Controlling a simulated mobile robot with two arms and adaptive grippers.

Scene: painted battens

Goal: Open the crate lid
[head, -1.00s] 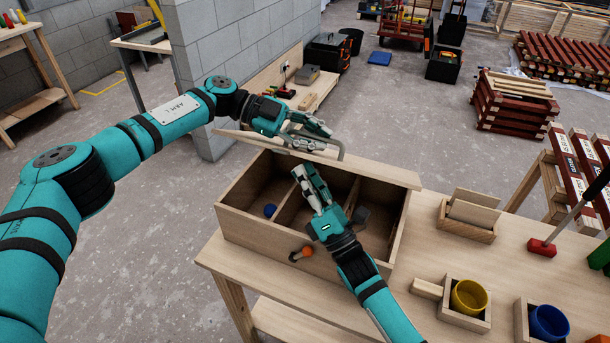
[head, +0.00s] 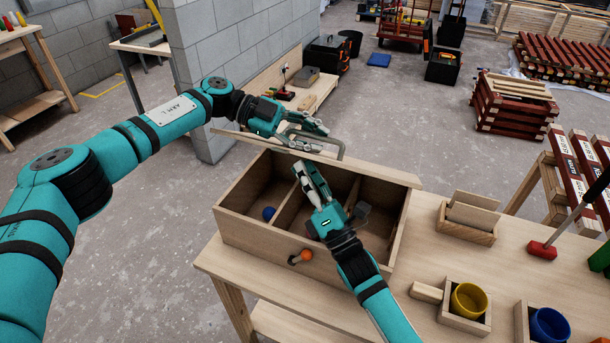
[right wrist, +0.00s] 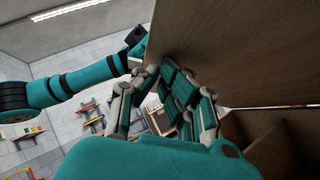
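The wooden crate (head: 262,233) stands on the workbench, and I see into its compartments. Its lid (head: 385,176) is raised along the far side and shows nearly edge-on in the head view; its broad brown face (right wrist: 225,45) fills the upper right of the right wrist view. A grey handle (head: 341,150) stands out behind the lid. My left gripper (head: 322,138) is at the handle; whether its fingers grip the bar cannot be made out. My right gripper (head: 307,168) is above the open crate, empty, its fingers parted, close to the lid's inner face (right wrist: 159,68).
A blue ball (head: 269,211) and a grey object lie inside the crate. An orange-ended knob (head: 305,255) is on its front. Right of it stand a wooden holder (head: 466,228), a yellow cup (head: 469,298), a blue cup (head: 549,323) and a red-headed mallet (head: 541,248).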

